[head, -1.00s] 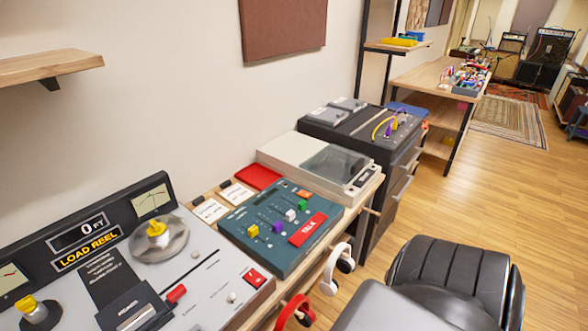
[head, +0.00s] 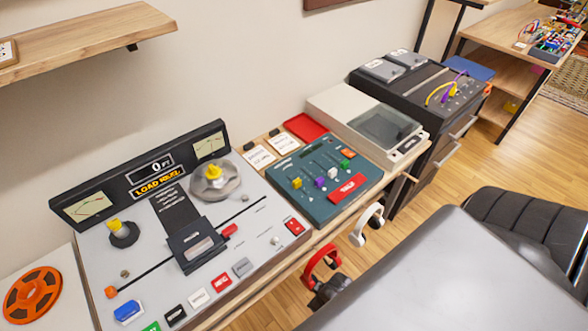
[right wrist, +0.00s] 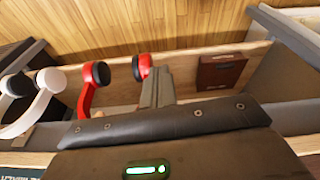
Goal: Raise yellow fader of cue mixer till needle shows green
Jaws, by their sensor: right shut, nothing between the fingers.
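The cue mixer (head: 310,205) is a teal panel on the desk, right of the tape machine. Its yellow fader (head: 297,183) is the leftmost of a row of coloured caps, low in its slot, with purple, white and green caps to its right. The tape machine has two needle meters, one at right (head: 210,146) and one at left (head: 88,207); green on their faces is too small to read. My right gripper (head: 318,286) is low in front of the desk by the red headphones, away from the mixer. In the right wrist view it (right wrist: 160,75) is shut and empty. My left gripper is out of view.
Red headphones (head: 312,262) and white headphones (head: 368,222) hang on the desk's front edge. A record player (head: 330,105) stands right of the mixer. The space above the mixer is clear.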

